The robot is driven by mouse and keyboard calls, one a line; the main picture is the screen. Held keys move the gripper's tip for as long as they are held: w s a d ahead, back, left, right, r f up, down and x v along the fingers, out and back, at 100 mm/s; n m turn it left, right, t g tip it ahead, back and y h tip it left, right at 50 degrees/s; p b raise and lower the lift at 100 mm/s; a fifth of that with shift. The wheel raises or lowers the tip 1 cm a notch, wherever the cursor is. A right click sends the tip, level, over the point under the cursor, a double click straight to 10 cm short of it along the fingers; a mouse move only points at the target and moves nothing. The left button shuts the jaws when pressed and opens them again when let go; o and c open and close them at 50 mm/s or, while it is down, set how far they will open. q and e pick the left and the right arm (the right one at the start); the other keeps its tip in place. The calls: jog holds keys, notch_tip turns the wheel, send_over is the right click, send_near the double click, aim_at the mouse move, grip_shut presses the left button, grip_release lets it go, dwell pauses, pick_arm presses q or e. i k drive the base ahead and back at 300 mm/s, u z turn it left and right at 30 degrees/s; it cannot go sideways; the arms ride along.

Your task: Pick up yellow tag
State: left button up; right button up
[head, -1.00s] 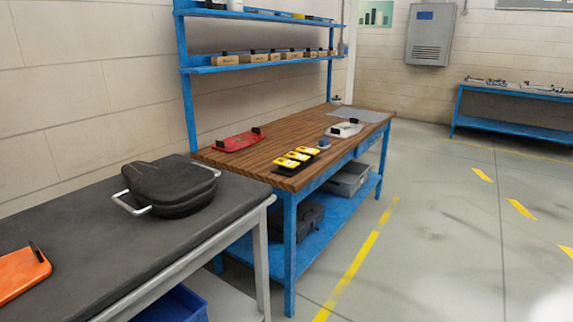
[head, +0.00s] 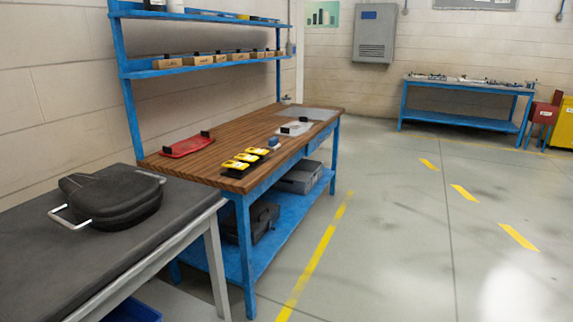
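Three yellow tags lie in a row on a black holder near the front corner of the wooden-topped workbench (head: 205,165). The nearest yellow tag (head: 235,165) is at the left, the middle yellow tag (head: 247,157) is beside it, and the far yellow tag (head: 258,151) is at the right. Neither of my grippers shows in the head view.
A red tray (head: 187,146) and a white tray (head: 293,130) lie on the same bench. A black case (head: 110,200) with metal handles stands on the dark table (head: 40,260) at the left. Boxes line the blue shelf above. Open floor (head: 400,250) lies to the right.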

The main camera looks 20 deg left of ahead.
aim_at(238, 166)
jog(key=z, duration=0.05)
jog(key=i, duration=2.85)
jog(key=u, duration=3.2)
